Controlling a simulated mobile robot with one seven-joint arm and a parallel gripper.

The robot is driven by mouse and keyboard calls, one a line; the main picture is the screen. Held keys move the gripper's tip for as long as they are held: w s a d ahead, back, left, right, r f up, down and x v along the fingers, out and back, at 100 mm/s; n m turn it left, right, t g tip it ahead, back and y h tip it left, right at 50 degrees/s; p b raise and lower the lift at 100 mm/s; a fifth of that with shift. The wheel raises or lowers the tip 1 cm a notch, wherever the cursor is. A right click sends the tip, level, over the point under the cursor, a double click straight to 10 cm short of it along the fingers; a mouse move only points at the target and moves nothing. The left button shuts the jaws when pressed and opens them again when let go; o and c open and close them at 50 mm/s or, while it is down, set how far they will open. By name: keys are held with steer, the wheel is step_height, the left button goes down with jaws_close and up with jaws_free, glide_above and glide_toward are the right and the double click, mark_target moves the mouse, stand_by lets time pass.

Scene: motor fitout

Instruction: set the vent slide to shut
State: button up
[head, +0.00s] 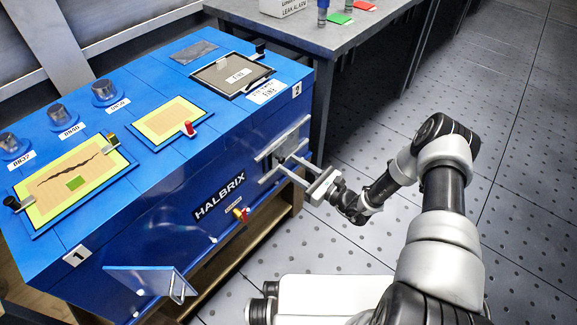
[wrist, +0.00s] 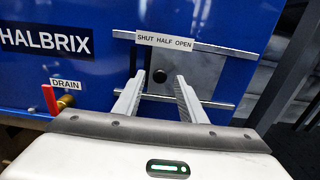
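The vent slide is a grey metal plate (wrist: 205,70) between two horizontal rails on the blue cabinet front. It also shows in the head view (head: 291,142), partly behind my gripper. Its dark round knob (wrist: 159,76) sits below the label "SHUT HALF OPEN" (wrist: 165,41), roughly under the space between SHUT and HALF. My gripper (wrist: 160,76) is open, with one finger on each side of the knob and visible gaps to both. It reaches the slide from the front in the head view (head: 287,164). The plate's left edge is partly hidden by a finger.
A red-handled drain valve (wrist: 57,100) sticks out low on the cabinet, left of my gripper. A small blue door (head: 150,281) stands open at the lower left. A grey workbench (head: 335,32) stands behind the cabinet. The floor to the right is clear.

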steer(key=shift+x, duration=0.95)
